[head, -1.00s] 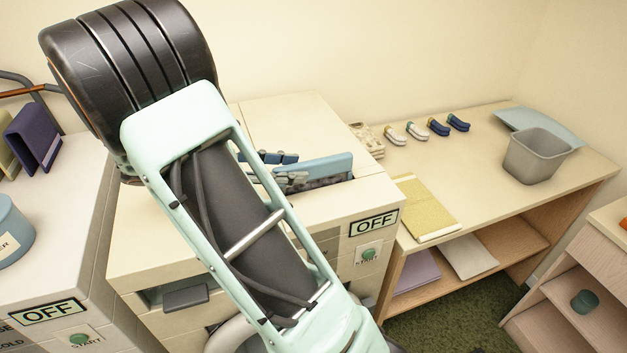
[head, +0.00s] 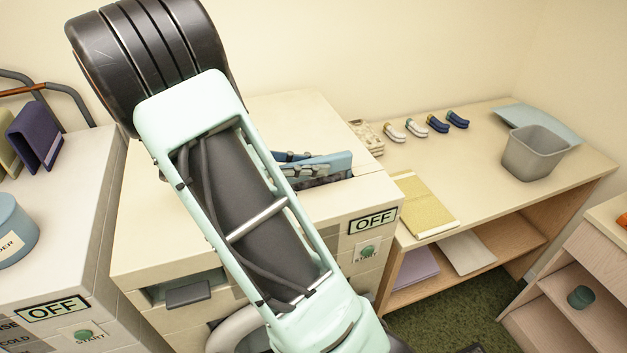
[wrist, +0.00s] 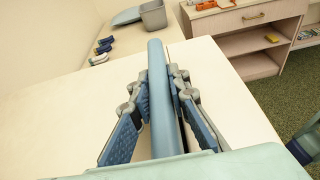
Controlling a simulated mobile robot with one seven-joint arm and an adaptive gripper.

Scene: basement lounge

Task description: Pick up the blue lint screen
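The blue lint screen (head: 338,160) stands upright in a slot in the top of the right-hand machine, its upper edge and part of one face showing. In the wrist view the lint screen (wrist: 158,75) is seen edge-on, running away between the fingers. My gripper (wrist: 161,92) straddles it, one finger on each side, with the fingertip pads drawn in close against it. In the head view my gripper (head: 305,164) is at the left part of the screen. My arm hides the screen's left end, and its lower part is in the slot.
The machine top (head: 285,110) is otherwise clear. To the right, a wooden table (head: 480,150) holds a grey bin (head: 533,153), a yellow pad (head: 425,205) and several small blue and white items. Another machine (head: 60,240) with a blue tub (head: 12,232) stands to the left.

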